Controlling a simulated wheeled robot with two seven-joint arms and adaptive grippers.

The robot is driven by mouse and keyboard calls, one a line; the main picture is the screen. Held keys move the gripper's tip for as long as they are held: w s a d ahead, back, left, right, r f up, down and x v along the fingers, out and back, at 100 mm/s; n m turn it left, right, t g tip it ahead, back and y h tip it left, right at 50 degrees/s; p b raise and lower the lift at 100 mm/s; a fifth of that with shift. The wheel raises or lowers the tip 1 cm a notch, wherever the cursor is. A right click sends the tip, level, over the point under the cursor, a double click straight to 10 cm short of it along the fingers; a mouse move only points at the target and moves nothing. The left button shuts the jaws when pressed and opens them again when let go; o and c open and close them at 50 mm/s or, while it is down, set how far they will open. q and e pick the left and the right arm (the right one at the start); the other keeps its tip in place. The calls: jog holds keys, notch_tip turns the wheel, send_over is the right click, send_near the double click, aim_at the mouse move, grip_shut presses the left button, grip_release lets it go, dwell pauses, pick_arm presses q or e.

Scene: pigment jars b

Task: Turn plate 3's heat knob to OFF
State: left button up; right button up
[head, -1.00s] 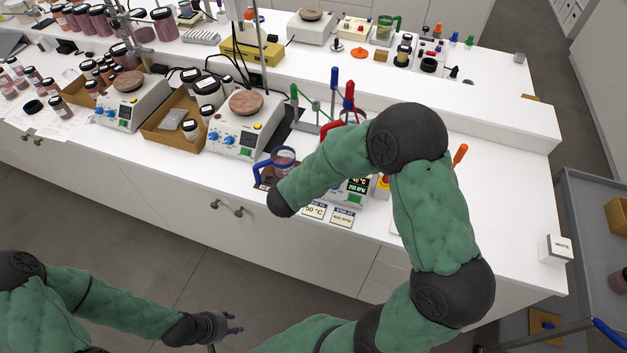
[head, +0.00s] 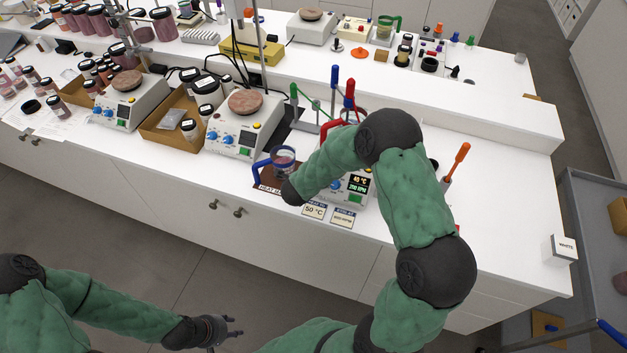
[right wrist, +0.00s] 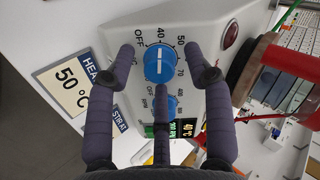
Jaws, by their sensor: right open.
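Plate 3 (head: 352,193), as I take it, is the rightmost white hot plate, largely behind my right arm in the head view. Its display (head: 359,184) reads 40 °C and 200 RPM. In the right wrist view its blue heat knob (right wrist: 155,70) has its white line toward the 40 mark, with OFF beside it. My right gripper (right wrist: 160,54) is open, its fingers spread around the heat knob; contact cannot be told. A second blue knob (right wrist: 172,104) is partly hidden by a finger. My left gripper (head: 235,328) is open and empty, low in front of the bench.
Cards reading 50 °C (head: 314,211) and stir (head: 342,219) lie before plate 3. A blue-handled jar (head: 283,157) stands left of it. An orange-handled tool (head: 457,160) stands to the right. The bench toward the white box (head: 560,249) is mostly clear.

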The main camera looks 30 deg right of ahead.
grip_shut()
jog(key=n+p, duration=0.3)
jog(key=p, duration=0.1)
jog(key=shift+r, duration=0.2)
jog(key=n+p, duration=0.3)
jog(key=shift+w+f+n+p, duration=0.1)
jog(key=shift+n+p, duration=0.7)
jog(key=shift+n, duration=0.3)
